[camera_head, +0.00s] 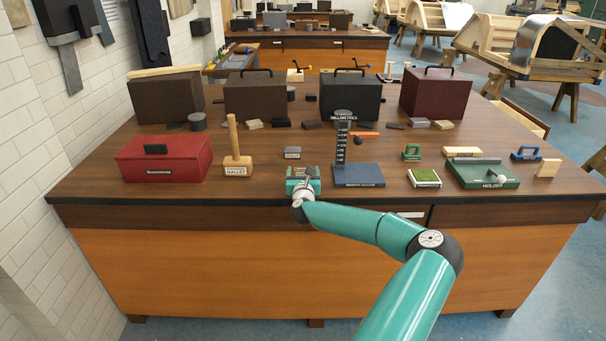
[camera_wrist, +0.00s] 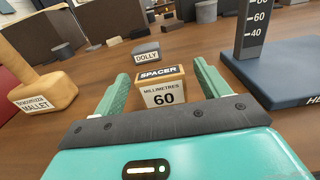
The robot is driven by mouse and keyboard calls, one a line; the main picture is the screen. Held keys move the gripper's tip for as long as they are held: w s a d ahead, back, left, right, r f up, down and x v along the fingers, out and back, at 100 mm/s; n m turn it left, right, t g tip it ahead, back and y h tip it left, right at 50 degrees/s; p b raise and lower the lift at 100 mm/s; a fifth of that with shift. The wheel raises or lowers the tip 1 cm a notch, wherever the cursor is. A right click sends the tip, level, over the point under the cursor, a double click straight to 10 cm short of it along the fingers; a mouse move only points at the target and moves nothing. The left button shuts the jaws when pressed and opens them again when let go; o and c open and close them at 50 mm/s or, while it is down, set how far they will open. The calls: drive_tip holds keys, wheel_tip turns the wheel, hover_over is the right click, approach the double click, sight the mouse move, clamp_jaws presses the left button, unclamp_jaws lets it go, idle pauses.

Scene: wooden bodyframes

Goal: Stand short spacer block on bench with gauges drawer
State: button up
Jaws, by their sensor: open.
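My gripper (camera_head: 303,175) is open over the near part of the bench. In the wrist view its two green fingers (camera_wrist: 161,84) stand to either side of a small wooden spacer block (camera_wrist: 162,94) with dark trim, labelled SPACER, MILLIMETRES 60. A gap shows between each finger and the block, so it is not gripped. In the head view my gripper largely hides this block. A pale label (camera_head: 410,215) shows on the front of the wooden bench (camera_head: 240,210), beside my arm; its words cannot be read, so I cannot tell which drawer it marks.
The height gauge (camera_head: 358,175) stands close right of my gripper, the mallet (camera_head: 237,160) to its left. A grey dolly block (camera_head: 292,153) lies just behind. A red box (camera_head: 165,160) is at left, a green holder (camera_head: 483,175) at right. Dark cases (camera_head: 255,97) line the back.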

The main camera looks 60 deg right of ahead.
drive_tip(key=shift+r, duration=0.15)
drive_tip(key=v, duration=1.2)
drive_tip(key=w+a+f+n+t+y, duration=0.2)
drive_tip(key=w+a+n+y, duration=0.2)
drive_tip(key=w+a+n, duration=0.25)
drive_tip(key=w+a+f+n+t+y, duration=0.2)
drive_tip(key=w+a+n+y, duration=0.1)
drive_tip(key=w+a+n, duration=0.4)
drive_tip(key=w+a+f+n+g+y, duration=0.1)
drive_tip(key=w+a+n+y, duration=0.2)
drive_tip(key=a+n, duration=0.45)
drive_tip(key=w+a+f+n+g+y, duration=0.1)
drive_tip(key=w+a+n+y, duration=0.3)
drive_tip(key=a, duration=0.6)
drive_tip(key=s+a+r+n+g, duration=0.2)
drive_tip(key=s+a+r+n, duration=0.2)
drive_tip(key=a+r+n, duration=0.3)
drive_tip(key=s+a+r+n+g, duration=0.25)
drive_tip(key=a+r+n, duration=0.25)
drive_tip(key=a+n, duration=0.3)
drive_tip(key=s+a+r+n+y, duration=0.1)
drive_tip(key=s+a+r+n, duration=0.3)
drive_tip(key=s, duration=0.4)
drive_tip(key=s+a+r+n+y, duration=0.1)
drive_tip(key=s+a+r+n, duration=0.3)
drive_tip(key=s+a+r, duration=0.2)
drive_tip(key=shift+s+a+n, duration=0.3)
drive_tip(key=shift+s+a, duration=0.75)
drive_tip(key=shift+a, duration=0.15)
